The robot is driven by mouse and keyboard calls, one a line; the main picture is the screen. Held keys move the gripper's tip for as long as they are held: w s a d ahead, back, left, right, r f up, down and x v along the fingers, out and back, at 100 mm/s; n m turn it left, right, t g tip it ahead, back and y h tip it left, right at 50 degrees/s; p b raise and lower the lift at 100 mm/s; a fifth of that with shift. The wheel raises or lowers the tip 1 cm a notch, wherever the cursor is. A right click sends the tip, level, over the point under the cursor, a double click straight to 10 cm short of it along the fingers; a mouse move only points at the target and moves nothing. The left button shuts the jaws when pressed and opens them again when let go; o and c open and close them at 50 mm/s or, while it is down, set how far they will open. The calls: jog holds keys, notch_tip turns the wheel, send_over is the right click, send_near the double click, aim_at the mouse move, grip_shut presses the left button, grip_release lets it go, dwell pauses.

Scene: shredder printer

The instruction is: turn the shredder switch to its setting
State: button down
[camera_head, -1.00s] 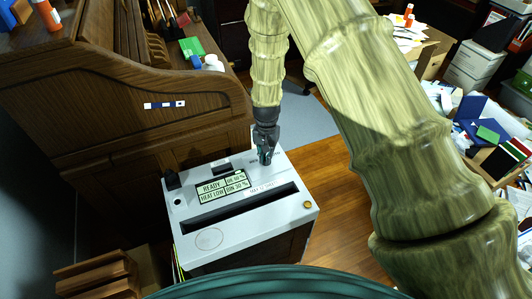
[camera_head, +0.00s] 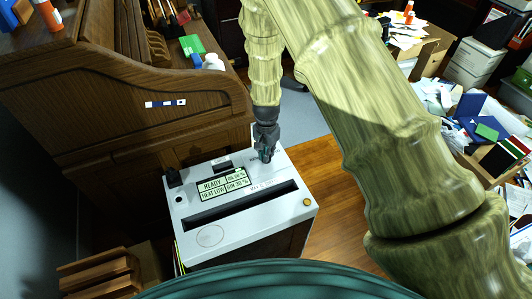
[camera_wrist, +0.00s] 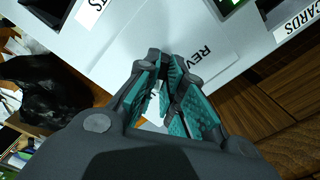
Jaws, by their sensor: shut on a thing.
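The shredder (camera_head: 255,218) is a white box with a long dark feed slot (camera_head: 240,204) on its top. My gripper (camera_head: 265,156) points down at the far right corner of that top. In the wrist view, the teal-padded fingers of my gripper (camera_wrist: 168,72) are closed together over the white panel, beside printed letters reading "REV". The switch is hidden by the fingers, so its setting cannot be read. The gripper is shut on it.
A green display (camera_head: 222,184) on the shredder reads "READY" and "HEAT LOW". A wooden desk (camera_head: 120,75) stands close behind, on the left. Boxes (camera_head: 475,65) and heaped papers and books lie to the right. Wooden floor shows beside the shredder.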

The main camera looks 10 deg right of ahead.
jog(key=c, duration=1.5)
grip_release()
jog(key=shift+c, duration=0.2)
jog(key=shift+r, duration=0.1)
notch_tip(320, 180, up, 12)
